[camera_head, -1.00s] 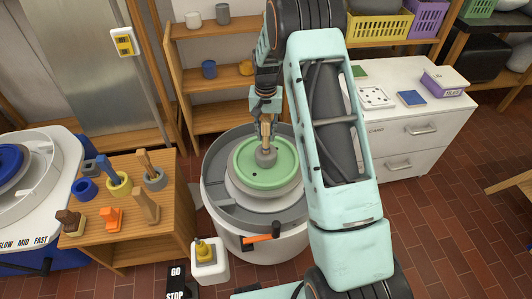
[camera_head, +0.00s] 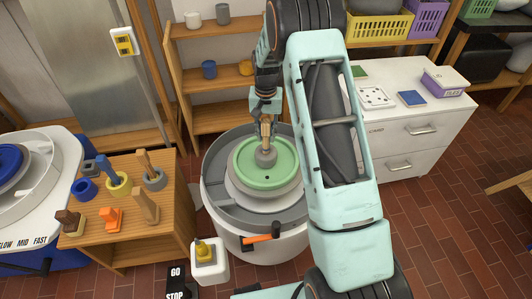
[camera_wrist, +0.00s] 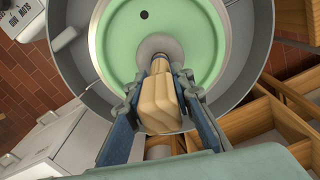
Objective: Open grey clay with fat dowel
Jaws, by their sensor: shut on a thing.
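A small lump of grey clay (camera_head: 266,158) sits at the middle of a green disc (camera_head: 247,176) on the wheel. The clay also shows in the wrist view (camera_wrist: 157,45). My gripper (camera_head: 266,118) is over the clay, shut on a thick pale wooden dowel (camera_wrist: 158,103). The dowel points down, and its lower end meets the top of the clay in both views. I cannot tell how deep it goes in. A dark hole shows in the green disc beside the clay.
A wooden stand (camera_head: 140,248) with several tools and cups is left of the wheel. An orange-handled lever (camera_head: 262,238) sits at the wheel's front. A white cabinet (camera_head: 410,140) is right.

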